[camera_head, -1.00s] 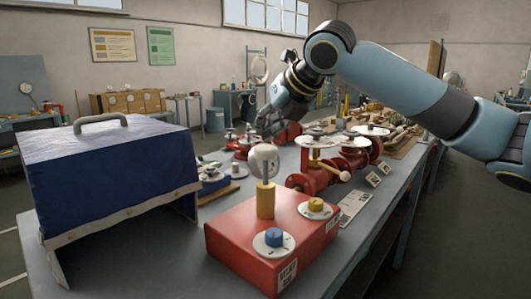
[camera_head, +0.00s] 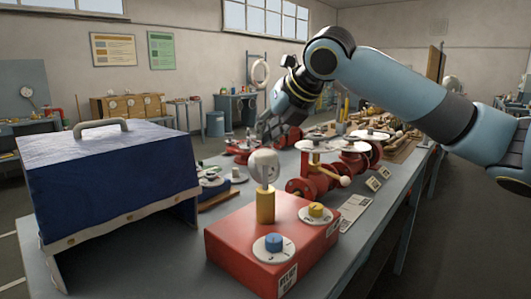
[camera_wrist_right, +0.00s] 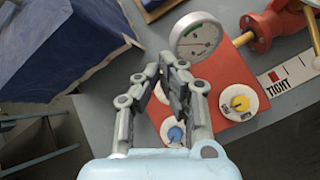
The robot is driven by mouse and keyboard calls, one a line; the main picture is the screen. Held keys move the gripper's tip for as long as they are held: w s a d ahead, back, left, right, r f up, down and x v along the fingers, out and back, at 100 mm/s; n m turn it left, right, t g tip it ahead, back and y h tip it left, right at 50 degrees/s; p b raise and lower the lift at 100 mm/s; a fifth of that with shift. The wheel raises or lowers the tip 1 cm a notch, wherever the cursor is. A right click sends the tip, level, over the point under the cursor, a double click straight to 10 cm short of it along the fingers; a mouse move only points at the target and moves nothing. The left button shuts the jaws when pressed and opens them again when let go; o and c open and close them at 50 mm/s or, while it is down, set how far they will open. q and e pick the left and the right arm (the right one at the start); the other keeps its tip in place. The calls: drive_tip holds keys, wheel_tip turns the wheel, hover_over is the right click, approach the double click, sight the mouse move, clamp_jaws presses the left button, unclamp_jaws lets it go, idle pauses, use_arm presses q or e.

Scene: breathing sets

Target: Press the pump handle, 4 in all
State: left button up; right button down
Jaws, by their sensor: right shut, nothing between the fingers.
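A red box (camera_head: 240,241) stands on the bench with a round gauge (camera_head: 264,166) on a yellow post, a blue knob (camera_head: 273,242) and a yellow knob (camera_head: 316,209). In the right wrist view I see the gauge face (camera_wrist_right: 197,38), the yellow knob (camera_wrist_right: 239,103) and the blue knob (camera_wrist_right: 175,135). A cream-tipped lever (camera_head: 344,181) juts from red pipework behind the box. I cannot tell which part is the pump handle. My right gripper (camera_head: 268,136) is shut and empty above the bench, beyond the box. It also shows in the right wrist view (camera_wrist_right: 174,64). My left gripper is out of view.
A blue covered case (camera_head: 105,175) with a grey handle stands at the left of the bench. Red pipework (camera_head: 308,183) with white discs lies behind the box. A card marked TIGHT (camera_wrist_right: 291,77) lies near the box. The bench's right edge is mostly clear.

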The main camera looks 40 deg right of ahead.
sight(267, 153)
drive_tip(key=shift+f, duration=0.15)
drive_tip(key=shift+f, duration=0.25)
drive_tip(key=shift+f+b, duration=1.15)
drive_tip(key=shift+f, duration=1.05)
idle(1.9)
drive_tip(key=shift+r, duration=0.1)
drive_tip(key=shift+r+p, duration=2.5)
drive_tip(key=shift+r, duration=0.1)
wheel_tip(267, 153, up, 5)
drive_tip(key=p, duration=0.5)
